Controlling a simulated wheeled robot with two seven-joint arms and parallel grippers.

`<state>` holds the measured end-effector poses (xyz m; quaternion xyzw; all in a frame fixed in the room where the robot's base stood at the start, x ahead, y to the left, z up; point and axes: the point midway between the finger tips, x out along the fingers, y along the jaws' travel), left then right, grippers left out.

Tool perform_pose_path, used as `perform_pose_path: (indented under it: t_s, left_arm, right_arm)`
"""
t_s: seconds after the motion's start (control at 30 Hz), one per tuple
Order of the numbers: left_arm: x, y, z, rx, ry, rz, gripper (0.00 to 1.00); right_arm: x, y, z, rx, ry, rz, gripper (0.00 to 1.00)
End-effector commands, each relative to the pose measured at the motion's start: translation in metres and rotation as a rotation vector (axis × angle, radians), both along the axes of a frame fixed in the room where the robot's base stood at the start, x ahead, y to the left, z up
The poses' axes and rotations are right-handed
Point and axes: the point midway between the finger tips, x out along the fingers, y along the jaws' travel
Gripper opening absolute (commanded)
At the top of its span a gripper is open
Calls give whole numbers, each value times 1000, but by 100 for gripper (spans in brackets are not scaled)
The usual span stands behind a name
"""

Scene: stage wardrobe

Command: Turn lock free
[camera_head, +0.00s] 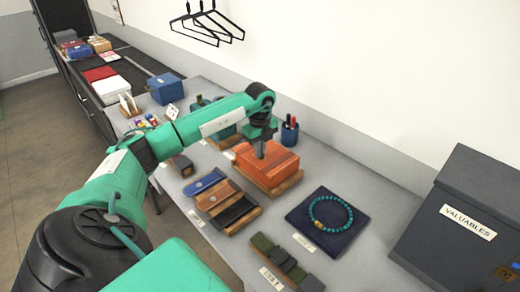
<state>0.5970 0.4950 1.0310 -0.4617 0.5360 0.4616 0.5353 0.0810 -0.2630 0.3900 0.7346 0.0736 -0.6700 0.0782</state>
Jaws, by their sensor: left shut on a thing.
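The box sits on a wooden base. A dark grey box labelled "VALUABLES" (468,222) stands at the far right. A brass-coloured lock plate (505,272) and a blue spot show on its front at the lower right edge. The rest of that front is cut off. My right gripper is not in view.
A blue pen cup (289,135) stands behind the wooden box. Black hangers (208,25) hang on the wall.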

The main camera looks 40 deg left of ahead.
Motion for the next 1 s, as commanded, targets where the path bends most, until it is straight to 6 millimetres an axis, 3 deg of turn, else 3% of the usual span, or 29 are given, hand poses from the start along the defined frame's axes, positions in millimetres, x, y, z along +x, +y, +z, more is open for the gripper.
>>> perform_pose_path:
  t_s: [0.7, 0.83, 1.0]
  left_arm:
    - [1, 1, 2, 2, -4, 81, 0]
    - [1, 1, 2, 2, -3, 80, 30]
    - [0, 1, 1, 1, -2, 79, 30]
  right_arm:
    - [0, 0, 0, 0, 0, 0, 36]
    - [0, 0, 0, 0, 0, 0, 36]
    - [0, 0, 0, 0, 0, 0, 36]
